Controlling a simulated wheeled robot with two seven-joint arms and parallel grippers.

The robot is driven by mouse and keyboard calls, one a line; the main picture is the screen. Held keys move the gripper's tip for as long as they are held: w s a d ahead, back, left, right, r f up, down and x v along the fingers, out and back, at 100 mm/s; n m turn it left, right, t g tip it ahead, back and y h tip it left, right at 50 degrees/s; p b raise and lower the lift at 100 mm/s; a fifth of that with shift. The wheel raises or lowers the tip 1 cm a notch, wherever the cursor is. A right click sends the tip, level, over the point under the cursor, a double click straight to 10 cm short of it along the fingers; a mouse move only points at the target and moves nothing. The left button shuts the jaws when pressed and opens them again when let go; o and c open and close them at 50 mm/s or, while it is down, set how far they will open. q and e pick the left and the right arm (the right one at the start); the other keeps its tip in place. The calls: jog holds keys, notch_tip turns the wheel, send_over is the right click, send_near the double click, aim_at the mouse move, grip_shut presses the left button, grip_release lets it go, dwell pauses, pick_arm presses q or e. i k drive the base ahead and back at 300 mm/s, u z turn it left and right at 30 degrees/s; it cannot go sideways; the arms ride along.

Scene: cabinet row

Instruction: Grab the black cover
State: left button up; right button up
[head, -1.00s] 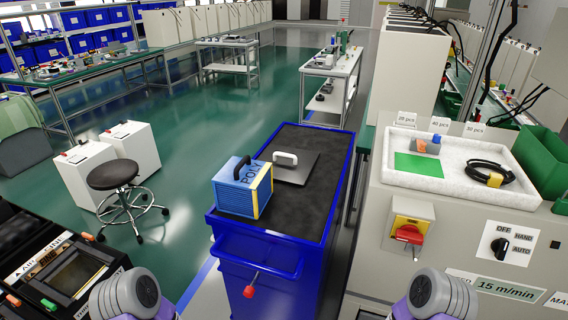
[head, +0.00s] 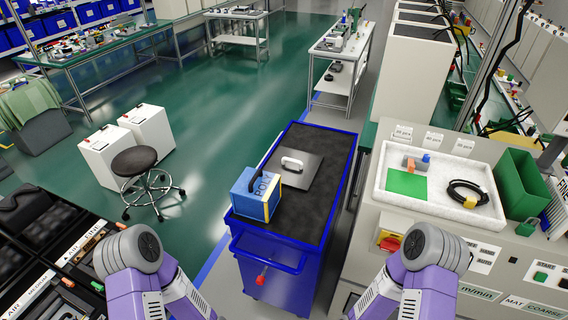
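The black cover (head: 305,176) is a flat dark square plate with a white handle (head: 292,163) on top. It lies on the black top of the blue cart (head: 263,249) in the head view, just behind and right of a blue box (head: 254,195) with a dark handle. The cover and the box look very close; I cannot tell whether they touch. My two purple and grey arms show at the bottom left and bottom right, apart from the cart top. Neither gripper shows in the head view.
A machine with a white tray (head: 380,196) and a green bin (head: 523,184) stands right of the cart. A black stool (head: 134,160) and white cabinets (head: 104,156) stand at the left. The cart top's far part is bare, and green floor is open behind.

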aim_at(297, 169)
jog(key=u, duration=1.7)
jog(key=i, duration=1.5)
jog(key=z, duration=3.3)
